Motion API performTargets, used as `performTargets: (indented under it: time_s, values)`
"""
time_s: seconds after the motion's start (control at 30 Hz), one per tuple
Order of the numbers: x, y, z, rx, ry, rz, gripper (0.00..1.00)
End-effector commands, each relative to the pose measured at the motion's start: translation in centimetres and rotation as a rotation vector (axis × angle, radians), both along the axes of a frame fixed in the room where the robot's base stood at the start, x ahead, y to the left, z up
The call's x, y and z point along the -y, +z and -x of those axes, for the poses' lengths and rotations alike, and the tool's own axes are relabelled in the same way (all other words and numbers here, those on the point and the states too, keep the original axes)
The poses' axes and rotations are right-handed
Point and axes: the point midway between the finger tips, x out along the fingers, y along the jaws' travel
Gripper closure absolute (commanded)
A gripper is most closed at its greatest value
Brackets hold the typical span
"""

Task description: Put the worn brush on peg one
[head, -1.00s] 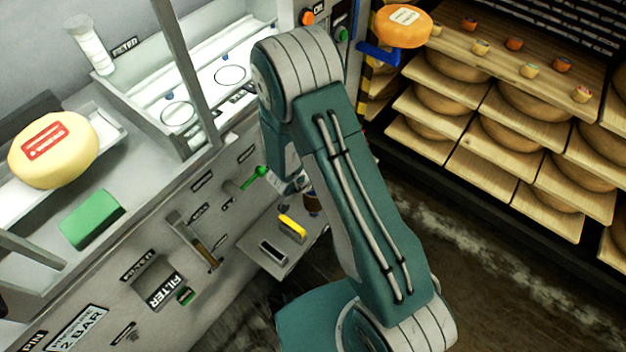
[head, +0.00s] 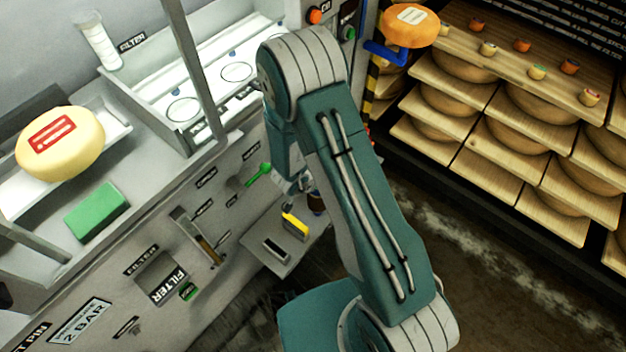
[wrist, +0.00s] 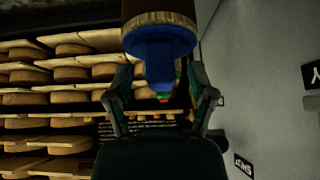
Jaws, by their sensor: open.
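A brush-like piece with a brown cylindrical body, tan band and blue neck (wrist: 160,50) fills the top middle of the wrist view. A small green and red tip lies beyond the neck. My gripper (wrist: 163,95) is open, with one finger on each side of the blue neck; I cannot tell whether they touch it. In the head view a brown and blue piece (head: 316,203), probably the same one, stands at the back of a small grey shelf (head: 262,262), partly hidden by my arm. Peg one cannot be made out, and wear on the brush cannot be judged.
A yellow block (head: 295,225) lies on the small shelf. The grey panel carries a green handle (head: 258,173) and a wooden-handled tool (head: 208,247). A green block (head: 97,211) and a cheese wheel (head: 60,143) sit at left. Cheese racks (head: 510,135) stand at right.

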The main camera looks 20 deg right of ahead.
Motion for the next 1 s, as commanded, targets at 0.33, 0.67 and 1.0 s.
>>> performTargets:
  time_s: [0.33, 0.67, 1.0]
  values:
    - [-2.8, 5.1, 1.9, 0.004, 0.004, -0.002, 0.29]
    - [-5.0, 9.1, 3.6, 0.003, 0.002, 0.000, 0.29]
    - [-5.2, 9.5, 3.8, -0.001, 0.002, 0.001, 0.29]
